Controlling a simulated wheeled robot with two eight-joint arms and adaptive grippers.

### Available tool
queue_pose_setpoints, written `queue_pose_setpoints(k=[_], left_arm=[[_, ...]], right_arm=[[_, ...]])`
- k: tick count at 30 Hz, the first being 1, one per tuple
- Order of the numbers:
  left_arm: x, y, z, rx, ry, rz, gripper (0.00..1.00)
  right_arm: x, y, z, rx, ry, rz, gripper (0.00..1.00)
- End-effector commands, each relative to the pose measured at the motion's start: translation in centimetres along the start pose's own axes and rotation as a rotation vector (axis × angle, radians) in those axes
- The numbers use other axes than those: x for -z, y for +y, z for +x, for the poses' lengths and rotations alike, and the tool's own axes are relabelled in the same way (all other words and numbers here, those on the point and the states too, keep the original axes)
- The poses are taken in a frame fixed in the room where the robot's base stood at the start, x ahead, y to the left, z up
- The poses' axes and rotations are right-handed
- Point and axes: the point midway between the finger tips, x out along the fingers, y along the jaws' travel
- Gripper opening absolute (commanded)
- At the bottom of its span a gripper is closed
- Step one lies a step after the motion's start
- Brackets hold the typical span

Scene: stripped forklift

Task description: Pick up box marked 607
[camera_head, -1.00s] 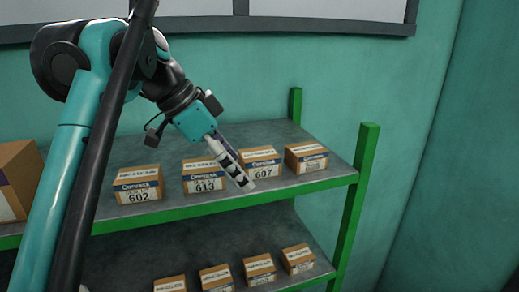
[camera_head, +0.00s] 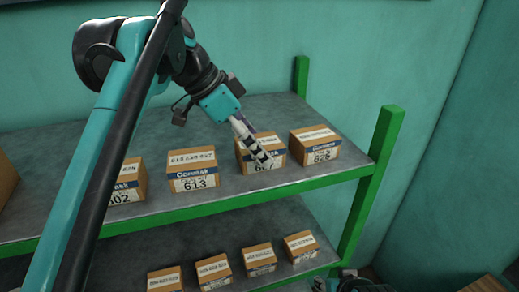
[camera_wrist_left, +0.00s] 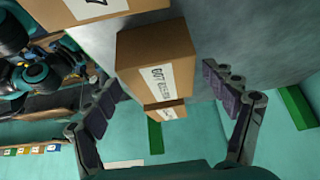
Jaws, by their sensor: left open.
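The box marked 607 (camera_head: 247,155) stands on the upper shelf between the boxes marked 613 and 626. The fingers are open, with a gap on both sides of the box. My right gripper's fingers do not show.
Box 613 (camera_head: 193,170) stands to the left and box 626 (camera_head: 315,146) close to the right. Box 602 (camera_head: 128,183) is farther left. The green shelf post (camera_head: 372,185) rises at the right end. Several boxes sit on the lower shelf (camera_head: 285,222).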

Motion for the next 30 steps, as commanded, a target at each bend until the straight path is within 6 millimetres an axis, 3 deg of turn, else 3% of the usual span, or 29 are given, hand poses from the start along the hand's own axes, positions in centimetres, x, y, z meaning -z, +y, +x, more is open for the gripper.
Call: queue_pose_setpoints(k=[4,11,18,30], left_arm=[[-0.03,0.08,1.42,-0.001,0.0,0.001,0.85],[-0.05,0.06,1.57,0.0,0.0,0.0,0.85],[-0.07,0.04,1.56,0.0,0.0,0.0,0.24],[0.12,0.02,1.27,0.0,-0.001,0.0,0.22]], right_arm=[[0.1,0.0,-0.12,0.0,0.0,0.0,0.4],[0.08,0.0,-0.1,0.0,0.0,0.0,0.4],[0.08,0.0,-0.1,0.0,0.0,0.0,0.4],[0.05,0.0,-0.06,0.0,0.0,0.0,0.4]])
